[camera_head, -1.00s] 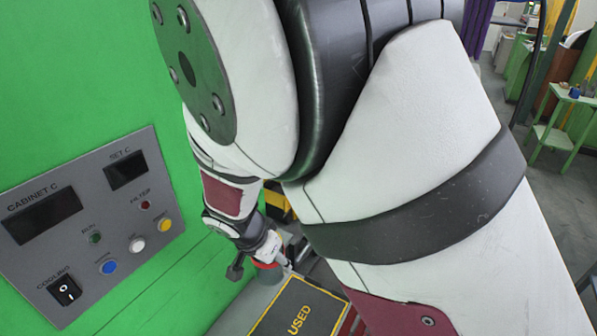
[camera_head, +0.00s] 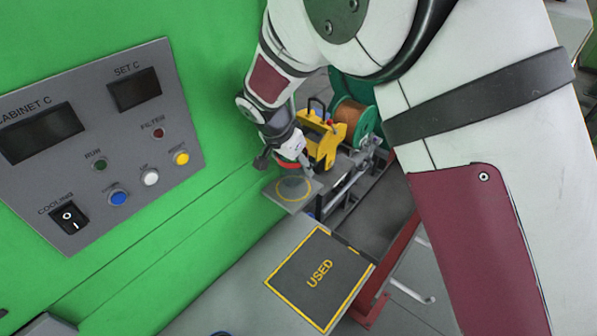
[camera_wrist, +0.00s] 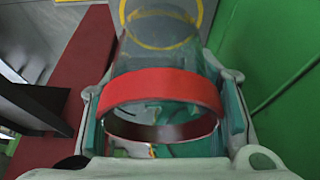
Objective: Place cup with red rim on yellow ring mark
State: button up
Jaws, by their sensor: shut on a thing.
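The cup with a red rim (camera_wrist: 165,90) has a clear body and fills the middle of the wrist view. Its red rim also shows in the head view (camera_head: 287,165). My gripper (camera_wrist: 163,108) is shut on the cup, with a finger on either side of it; the gripper also shows in the head view (camera_head: 286,160). The yellow ring mark (camera_head: 293,199) lies on a small grey plate (camera_head: 291,208) just below the cup. In the wrist view the ring (camera_wrist: 160,48) shows partly through the clear cup. I cannot tell whether the cup's base touches the plate.
The green cabinet (camera_head: 215,120) with its control panel (camera_head: 120,185) stands close to the left. A yellow machine part (camera_head: 322,140) and a copper-coloured spool (camera_head: 352,120) are behind the plate. A dark mat marked USED (camera_head: 300,280) lies empty on the grey surface nearer me.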

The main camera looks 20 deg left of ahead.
aim_at(296, 173)
jog(key=shift+w+f+b, duration=0.2)
jog(key=shift+f+b, duration=0.2)
jog(key=shift+f, duration=1.4)
jog(key=shift+f, duration=0.15)
jog(key=o, duration=0.8)
jog(key=shift+o, duration=0.2)
jog(key=b+v, duration=0.1)
jog(key=v, duration=1.1)
